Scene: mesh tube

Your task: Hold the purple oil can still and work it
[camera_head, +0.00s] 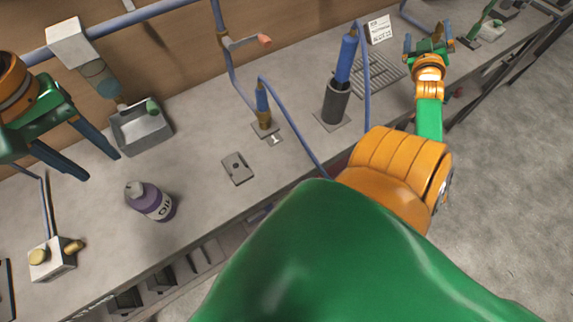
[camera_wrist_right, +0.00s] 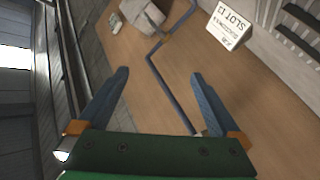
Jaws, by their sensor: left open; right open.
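The purple oil can (camera_head: 157,204) stands on the grey bench at the left of the head view, with a grey cap and a pale label reading OIL. My left gripper (camera_head: 101,167) is open and empty, above and to the upper left of the can, apart from it. My right gripper (camera_head: 427,45) is far off at the upper right of the head view. In the right wrist view the right gripper (camera_wrist_right: 160,75) has its fingers spread with nothing between them; the can does not show there.
A grey open box (camera_head: 140,133) stands behind the can. A small block with brass knobs (camera_head: 52,258) is at the front left. A flat metal plate (camera_head: 237,168) lies right of the can. Blue pipes and a blue-topped cylinder (camera_head: 337,98) stand farther right. Bare bench surrounds the can.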

